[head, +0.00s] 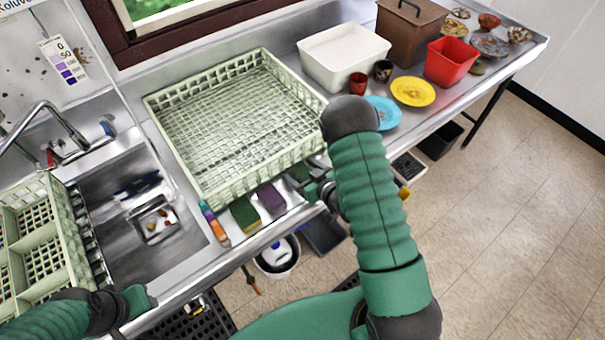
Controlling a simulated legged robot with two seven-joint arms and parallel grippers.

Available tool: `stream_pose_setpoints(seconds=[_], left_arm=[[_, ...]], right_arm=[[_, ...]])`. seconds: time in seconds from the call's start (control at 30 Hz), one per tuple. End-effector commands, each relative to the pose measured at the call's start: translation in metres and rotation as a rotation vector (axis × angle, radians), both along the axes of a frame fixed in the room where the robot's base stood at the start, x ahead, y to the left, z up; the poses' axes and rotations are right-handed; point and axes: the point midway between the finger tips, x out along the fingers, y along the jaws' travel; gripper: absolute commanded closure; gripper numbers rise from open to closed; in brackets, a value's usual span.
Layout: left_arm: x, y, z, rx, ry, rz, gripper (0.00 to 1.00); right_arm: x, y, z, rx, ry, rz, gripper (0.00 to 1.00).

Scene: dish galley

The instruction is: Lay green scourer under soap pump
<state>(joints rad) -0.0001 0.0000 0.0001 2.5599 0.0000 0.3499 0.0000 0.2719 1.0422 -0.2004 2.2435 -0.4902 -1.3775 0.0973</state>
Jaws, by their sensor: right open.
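A flat dark green pad (298,173), which looks like the green scourer, lies on the steel counter's front strip, partly hidden by the rack and my right gripper. My right gripper (318,188) is open just right of it, partly hidden behind my forearm. I cannot tell whether they touch. I cannot make out a soap pump. My left arm comes in at the lower left, but its fingers do not show.
A green-and-yellow sponge (245,213), a purple sponge (270,198) and a multicoloured item (214,224) line the front strip. A large pale rack (152,118) stands behind them. The sink (185,237) is left. A white tub (345,72), red container (450,62) and plates stand right.

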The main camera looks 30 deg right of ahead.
Motion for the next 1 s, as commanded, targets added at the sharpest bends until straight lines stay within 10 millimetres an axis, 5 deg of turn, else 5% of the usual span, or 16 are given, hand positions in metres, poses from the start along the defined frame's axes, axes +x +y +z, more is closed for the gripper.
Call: stream_pose_setpoints(seconds=[0.07, 0.57, 1.0], left_arm=[[0.000, 0.000, 0.000, 0.000, 0.000, 0.000, 0.64], [0.000, 0.000, 0.000, 0.000, 0.000, 0.000, 0.64], [0.000, 0.000, -0.002, 0.000, 0.000, 0.000, 0.64]], right_arm=[[0.000, 0.000, 0.000, 0.000, 0.000, 0.000, 0.26], [0.000, 0.000, 0.000, -0.001, 0.000, 0.000, 0.92], [0.000, -0.001, 0.018, -0.002, -0.003, 0.000, 0.94]])
